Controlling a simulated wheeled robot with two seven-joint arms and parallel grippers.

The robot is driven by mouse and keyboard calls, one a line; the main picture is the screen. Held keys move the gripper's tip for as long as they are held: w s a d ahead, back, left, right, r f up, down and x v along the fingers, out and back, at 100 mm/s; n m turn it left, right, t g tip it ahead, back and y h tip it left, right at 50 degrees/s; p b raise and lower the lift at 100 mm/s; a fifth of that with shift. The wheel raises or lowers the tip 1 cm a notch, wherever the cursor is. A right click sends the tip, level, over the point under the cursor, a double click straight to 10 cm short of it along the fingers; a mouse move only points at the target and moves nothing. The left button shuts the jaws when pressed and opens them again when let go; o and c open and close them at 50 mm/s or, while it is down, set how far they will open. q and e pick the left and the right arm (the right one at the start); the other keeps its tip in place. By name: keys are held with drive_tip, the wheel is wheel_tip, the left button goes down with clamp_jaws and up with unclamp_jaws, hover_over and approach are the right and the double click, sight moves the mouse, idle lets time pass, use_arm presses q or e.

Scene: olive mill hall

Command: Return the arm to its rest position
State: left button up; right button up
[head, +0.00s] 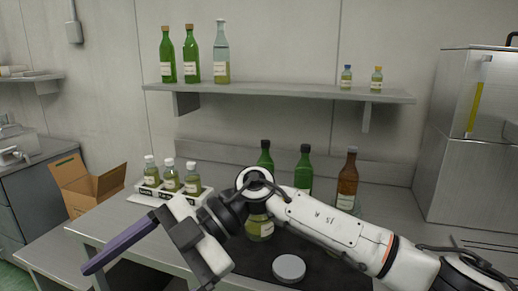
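My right arm (330,226) comes in from the lower right and reaches across the front of the bench. Its gripper (122,243) is at the lower left, in front of the white rack, with a long purple-grey finger part pointing down and left. I see nothing held in it, but the finger gap does not show clearly. My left gripper is out of view.
A white rack (150,192) holds small capped bottles. Dark green bottles (304,168) and a brown bottle (347,180) stand behind my arm. A jar (260,228) is partly hidden by it. A grey lid-like disc (289,267) lies in front. A shelf (280,90) is above.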

drive_tip(key=w+d+r+m+t+y, duration=0.1)
drive_tip(key=w+d+m+t+y, duration=0.1)
drive_tip(key=w+m+t+y, duration=0.75)
drive_tip(key=w+d+f+m+t+h, duration=0.3)
drive_tip(key=d+f+m+t+h, duration=0.6)
drive_tip(key=d+f+m+t, duration=0.8)
drive_tip(key=s+d+f+m+g+h, duration=0.1)
drive_tip(key=s+d+f+g+h, duration=0.2)
drive_tip(key=f, duration=0.4)
drive_tip(key=s+d+f+m+g+h, duration=0.1)
drive_tip(key=s+d+f+g+h, duration=0.2)
drive_tip(key=f, duration=0.5)
drive_tip(key=s+d+f+g+h, duration=0.1)
drive_tip(key=s+d+f+g, duration=0.1)
drive_tip(key=s+d+f, duration=0.3)
drive_tip(key=s+d+f+g+h, duration=0.2)
drive_tip(key=s+d+f, duration=0.3)
drive_tip(key=s, duration=0.6)
wheel_tip(320, 180, down, 2)
drive_tip(key=shift+d+f+g, duration=0.1)
drive_tip(key=shift+d+g, duration=0.05)
drive_tip(key=shift+g, duration=0.2)
